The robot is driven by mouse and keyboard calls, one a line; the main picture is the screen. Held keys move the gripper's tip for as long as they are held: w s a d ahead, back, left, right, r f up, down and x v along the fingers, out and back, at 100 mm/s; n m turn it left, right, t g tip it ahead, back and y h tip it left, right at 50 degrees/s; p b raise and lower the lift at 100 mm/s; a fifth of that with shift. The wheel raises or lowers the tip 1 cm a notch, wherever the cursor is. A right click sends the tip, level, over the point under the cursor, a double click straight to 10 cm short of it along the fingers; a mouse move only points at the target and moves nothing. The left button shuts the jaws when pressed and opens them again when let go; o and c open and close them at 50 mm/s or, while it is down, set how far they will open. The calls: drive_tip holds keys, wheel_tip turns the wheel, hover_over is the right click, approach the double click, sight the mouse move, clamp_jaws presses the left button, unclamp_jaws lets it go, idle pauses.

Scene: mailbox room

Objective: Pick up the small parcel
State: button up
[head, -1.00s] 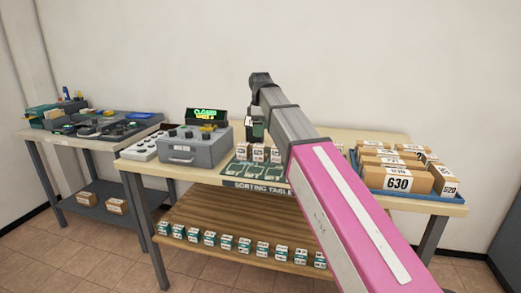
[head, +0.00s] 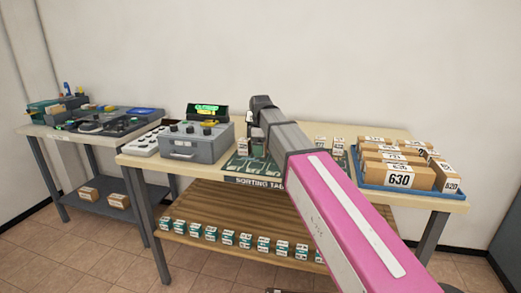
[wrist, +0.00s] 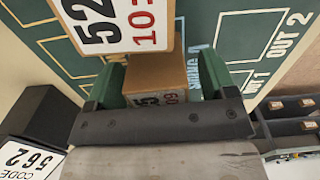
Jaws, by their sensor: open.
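A small brown parcel (wrist: 155,75) with a white label showing red and black digits sits between the green fingers of my gripper (wrist: 162,66) in the wrist view. The fingers are open on either side of it; I cannot tell whether they touch it. A second parcel (wrist: 125,25) with a large "52" and red "103" label overlaps it at the top of that view. In the head view small white-labelled parcels stand on the green sorting mat (head: 250,166), one left of my arm (head: 243,146) and others right of it (head: 323,143). My gripper is hidden there.
A grey machine (head: 195,142) stands left of the mat. A blue tray (head: 405,190) of larger boxes is at right. In the wrist view a dark block (wrist: 40,120) and a "562" label (wrist: 25,160) lie at left. Several small parcels (head: 228,238) line the lower shelf.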

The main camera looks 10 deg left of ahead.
drive_tip(key=shift+f, duration=0.45)
drive_tip(key=c, duration=1)
drive_tip(key=shift+c, duration=0.2)
drive_tip(key=shift+r, duration=0.1)
